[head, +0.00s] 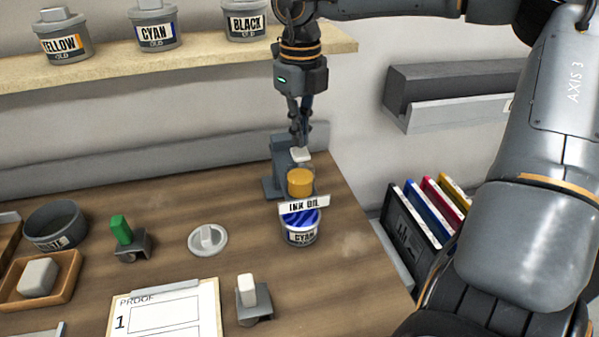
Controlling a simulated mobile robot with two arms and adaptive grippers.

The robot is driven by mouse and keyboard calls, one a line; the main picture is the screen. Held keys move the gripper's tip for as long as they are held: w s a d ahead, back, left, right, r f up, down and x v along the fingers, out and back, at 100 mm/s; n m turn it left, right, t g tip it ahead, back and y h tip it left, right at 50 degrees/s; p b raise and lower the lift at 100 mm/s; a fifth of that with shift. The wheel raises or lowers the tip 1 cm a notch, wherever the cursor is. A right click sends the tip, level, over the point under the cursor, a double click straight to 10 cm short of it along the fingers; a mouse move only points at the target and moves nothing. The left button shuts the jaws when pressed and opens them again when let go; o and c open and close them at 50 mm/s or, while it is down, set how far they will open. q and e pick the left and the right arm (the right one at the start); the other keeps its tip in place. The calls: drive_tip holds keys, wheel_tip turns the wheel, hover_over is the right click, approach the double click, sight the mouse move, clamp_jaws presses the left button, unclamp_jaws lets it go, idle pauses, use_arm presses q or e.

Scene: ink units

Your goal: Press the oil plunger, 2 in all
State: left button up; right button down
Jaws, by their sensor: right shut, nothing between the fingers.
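The ink oil dispenser stands at the back right of the table, with a grey stand (278,180), an amber oil jar (300,184) and an "INK OIL" label (304,205). Its pale plunger (300,155) is on top. An open cyan tin (301,233) with blue ink stands below the label. My right gripper (301,143) points down with its fingers shut and empty, right over the plunger. I cannot tell whether the fingertips touch it. My left gripper is not in view.
A lid (208,240), a green-handled tool (122,230), a white-handled tool (249,295) and a proof sheet (165,315) lie nearby. A waste bowl (55,225) stands left. A shelf (200,62) with ink tins is behind. Coloured folders (430,210) stand right.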

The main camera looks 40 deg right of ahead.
idle(0.5)
wheel_tip(320, 180, up, 6)
drive_tip(key=p, duration=0.4)
idle(0.6)
